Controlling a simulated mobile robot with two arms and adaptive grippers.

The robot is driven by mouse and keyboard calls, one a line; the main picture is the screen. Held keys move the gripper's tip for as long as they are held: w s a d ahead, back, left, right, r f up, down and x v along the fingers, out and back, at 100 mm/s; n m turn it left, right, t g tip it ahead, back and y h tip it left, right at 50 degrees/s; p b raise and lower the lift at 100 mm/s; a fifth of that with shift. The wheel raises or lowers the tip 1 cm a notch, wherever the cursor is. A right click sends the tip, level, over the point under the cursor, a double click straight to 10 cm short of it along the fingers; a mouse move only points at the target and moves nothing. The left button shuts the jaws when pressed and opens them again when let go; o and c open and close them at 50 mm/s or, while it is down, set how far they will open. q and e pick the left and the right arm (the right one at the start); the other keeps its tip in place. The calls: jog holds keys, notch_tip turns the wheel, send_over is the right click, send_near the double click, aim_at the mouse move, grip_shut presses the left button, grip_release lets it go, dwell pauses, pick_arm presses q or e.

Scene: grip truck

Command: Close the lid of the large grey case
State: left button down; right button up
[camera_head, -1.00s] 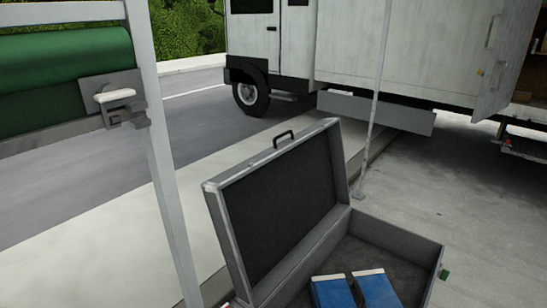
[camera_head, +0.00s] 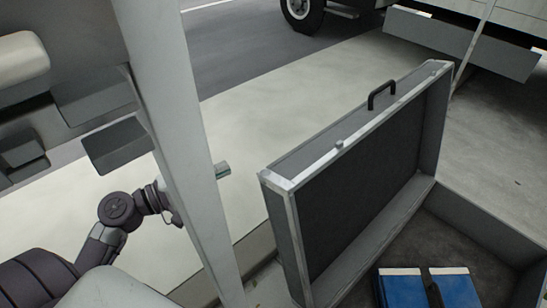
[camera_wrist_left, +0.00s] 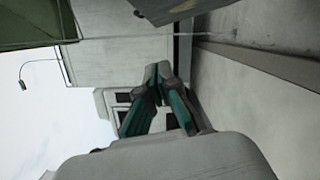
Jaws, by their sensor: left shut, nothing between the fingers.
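The large grey case stands open in the head view. Its lid (camera_head: 365,185) is raised about upright, with a dark lining and a black handle (camera_head: 382,94) on its upper edge. The case's lower part (camera_head: 485,215) lies at the bottom right and runs out of the frame. My right gripper is not in view.
Blue objects (camera_head: 425,287) lie inside the case. The white post (camera_head: 180,140) stands between my left forearm and the case, hiding part of the wrist. A truck wheel (camera_head: 302,14) is at the back. Pale pavement (camera_head: 290,110) behind the lid is clear.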

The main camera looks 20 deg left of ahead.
pick_arm(q)
jog(key=w+d+r+p, duration=0.3)
jog(key=w+d+p, duration=0.2)
jog(key=d, duration=0.5)
jog(key=shift+w+r+h, duration=0.25)
jog(key=shift+w+h, duration=0.05)
jog(key=shift+h, duration=0.1)
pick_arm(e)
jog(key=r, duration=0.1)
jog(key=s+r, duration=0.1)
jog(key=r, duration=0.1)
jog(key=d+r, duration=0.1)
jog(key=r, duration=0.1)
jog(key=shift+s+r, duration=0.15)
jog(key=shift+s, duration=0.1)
pick_arm(q)
jog(key=shift+d, duration=0.1)
